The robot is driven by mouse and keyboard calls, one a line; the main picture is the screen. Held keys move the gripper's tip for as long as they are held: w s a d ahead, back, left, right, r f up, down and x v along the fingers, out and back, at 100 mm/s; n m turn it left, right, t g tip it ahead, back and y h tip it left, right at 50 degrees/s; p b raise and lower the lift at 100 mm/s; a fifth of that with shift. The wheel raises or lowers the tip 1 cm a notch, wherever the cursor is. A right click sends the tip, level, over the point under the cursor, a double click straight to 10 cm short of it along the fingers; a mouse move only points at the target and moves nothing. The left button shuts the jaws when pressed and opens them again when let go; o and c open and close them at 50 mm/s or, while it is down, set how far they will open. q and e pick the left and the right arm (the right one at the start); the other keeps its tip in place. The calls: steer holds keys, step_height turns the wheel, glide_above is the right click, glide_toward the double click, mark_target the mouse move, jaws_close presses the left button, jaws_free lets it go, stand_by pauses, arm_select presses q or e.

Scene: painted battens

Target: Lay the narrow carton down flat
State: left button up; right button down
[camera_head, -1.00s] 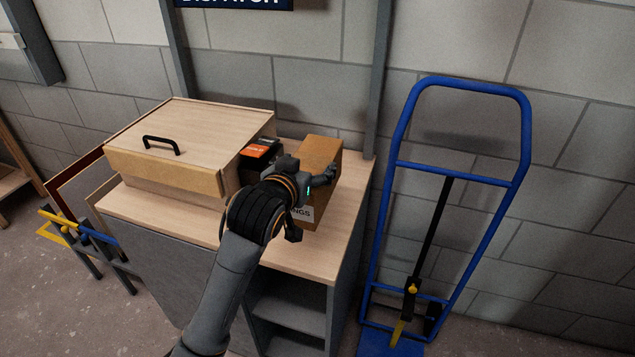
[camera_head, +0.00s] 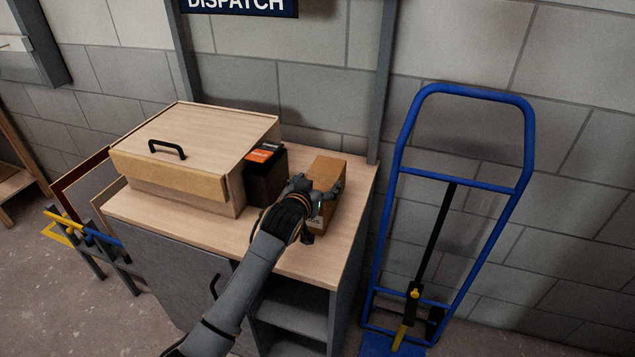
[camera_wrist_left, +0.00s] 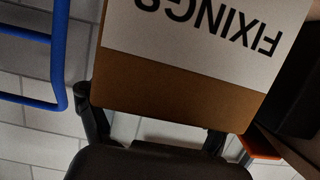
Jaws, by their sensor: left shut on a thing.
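The narrow carton (camera_head: 327,172) is brown cardboard and sits at the right end of the wooden bench top (camera_head: 278,262). My right gripper is not in view.
A black box with an orange label (camera_head: 265,178) stands just left of the carton. A wooden lidded box (camera_head: 180,185) fills the left of the bench. A blue hand truck (camera_head: 527,130) leans against the wall at right. The bench's front right is bare.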

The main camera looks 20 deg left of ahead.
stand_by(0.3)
arm_select(q)
steer(key=o, duration=1.8)
steer(key=shift+s+f, duration=0.1)
steer(key=shift+f, duration=0.05)
steer(key=shift+c, duration=0.2)
